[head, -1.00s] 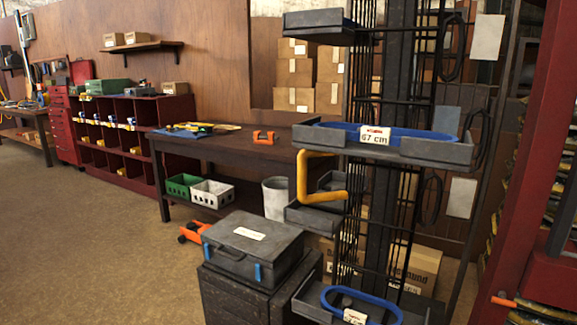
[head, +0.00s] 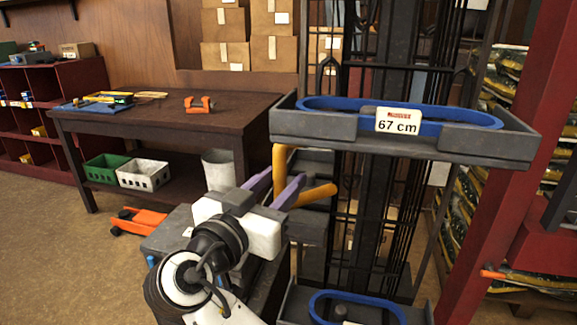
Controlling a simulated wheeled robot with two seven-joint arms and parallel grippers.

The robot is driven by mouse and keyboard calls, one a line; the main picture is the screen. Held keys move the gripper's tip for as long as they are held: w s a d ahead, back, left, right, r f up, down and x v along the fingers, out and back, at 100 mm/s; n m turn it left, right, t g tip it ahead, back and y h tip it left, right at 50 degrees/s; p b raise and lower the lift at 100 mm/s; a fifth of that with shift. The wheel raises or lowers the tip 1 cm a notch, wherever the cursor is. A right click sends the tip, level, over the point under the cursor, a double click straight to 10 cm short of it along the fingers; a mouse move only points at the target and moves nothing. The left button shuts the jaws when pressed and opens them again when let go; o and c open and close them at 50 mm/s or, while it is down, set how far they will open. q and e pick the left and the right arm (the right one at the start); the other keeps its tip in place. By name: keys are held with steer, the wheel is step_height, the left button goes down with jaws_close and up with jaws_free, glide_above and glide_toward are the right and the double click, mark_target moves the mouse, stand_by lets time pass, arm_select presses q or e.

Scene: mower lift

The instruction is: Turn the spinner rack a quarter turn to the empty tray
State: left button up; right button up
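The black wire spinner rack (head: 377,215) stands right of centre. Its front upper tray (head: 505,145) holds a blue looped belt (head: 345,106) and a "67 cm" label. A lower tray (head: 290,308) holds another blue loop (head: 355,299). A yellow bent handle (head: 279,160) sticks out on the rack's left side. A grey side tray (head: 318,158) is partly hidden behind it; I cannot see whether it is empty. Contact cannot be told. My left gripper is out of view.
A dark workbench (head: 170,112) with an orange clamp (head: 199,104) stands at left. A grey toolbox (head: 165,238) sits behind my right arm. A red post (head: 505,170) and shelving close off the right side. The floor at lower left is clear.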

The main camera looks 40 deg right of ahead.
steer(key=shift+x, duration=2.1)
steer(key=shift+w, duration=0.1)
jaws_close()
